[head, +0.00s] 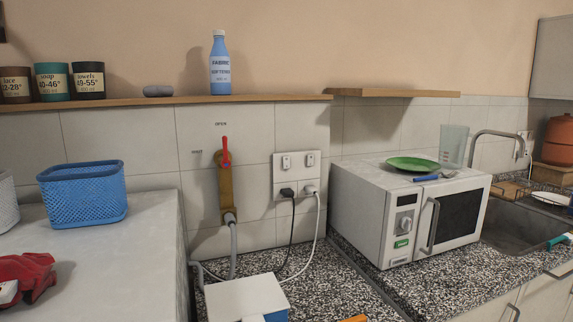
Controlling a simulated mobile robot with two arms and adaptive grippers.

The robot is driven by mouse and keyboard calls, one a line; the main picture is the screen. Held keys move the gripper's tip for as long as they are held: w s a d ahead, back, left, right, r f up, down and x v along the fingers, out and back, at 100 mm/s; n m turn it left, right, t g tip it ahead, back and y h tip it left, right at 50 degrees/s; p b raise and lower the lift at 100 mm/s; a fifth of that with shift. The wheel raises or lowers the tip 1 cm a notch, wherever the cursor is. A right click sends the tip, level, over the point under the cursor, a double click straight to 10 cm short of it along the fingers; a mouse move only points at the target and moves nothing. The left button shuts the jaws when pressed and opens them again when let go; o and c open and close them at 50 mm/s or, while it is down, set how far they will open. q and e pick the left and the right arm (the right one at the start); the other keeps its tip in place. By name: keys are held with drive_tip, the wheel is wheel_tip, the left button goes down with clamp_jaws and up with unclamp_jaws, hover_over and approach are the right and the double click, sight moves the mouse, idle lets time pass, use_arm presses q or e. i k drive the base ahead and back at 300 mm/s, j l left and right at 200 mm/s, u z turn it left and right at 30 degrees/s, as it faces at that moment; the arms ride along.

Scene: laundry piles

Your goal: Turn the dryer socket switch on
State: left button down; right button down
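A white double socket plate (297,175) is on the tiled wall, left of the microwave. It has a left switch (286,162) and a right switch (310,160) in its upper half. A black plug (287,193) sits in the left outlet and a white plug (310,190) in the right one. A dark cable and a white cable hang down from them. I cannot read which switch belongs to the dryer, nor whether either switch is on or off. Neither of my grippers is in view.
A red-handled valve (226,152) with a grey hose is left of the socket. A white box (247,298) stands on the speckled counter below. The microwave (410,215) stands at right, carrying a green plate (412,164). A blue basket (83,194) is at left.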

sight(285, 160)
drive_tip(key=i+l+u, duration=0.2)
drive_tip(key=l, duration=0.35)
drive_tip(key=i+l+u, duration=0.15)
drive_tip(key=l, duration=0.4)
drive_tip(key=l+u, duration=0.2)
drive_tip(key=l, duration=0.4)
drive_tip(key=i+l+u, duration=0.2)
drive_tip(key=l, duration=0.4)
drive_tip(key=k, duration=0.1)
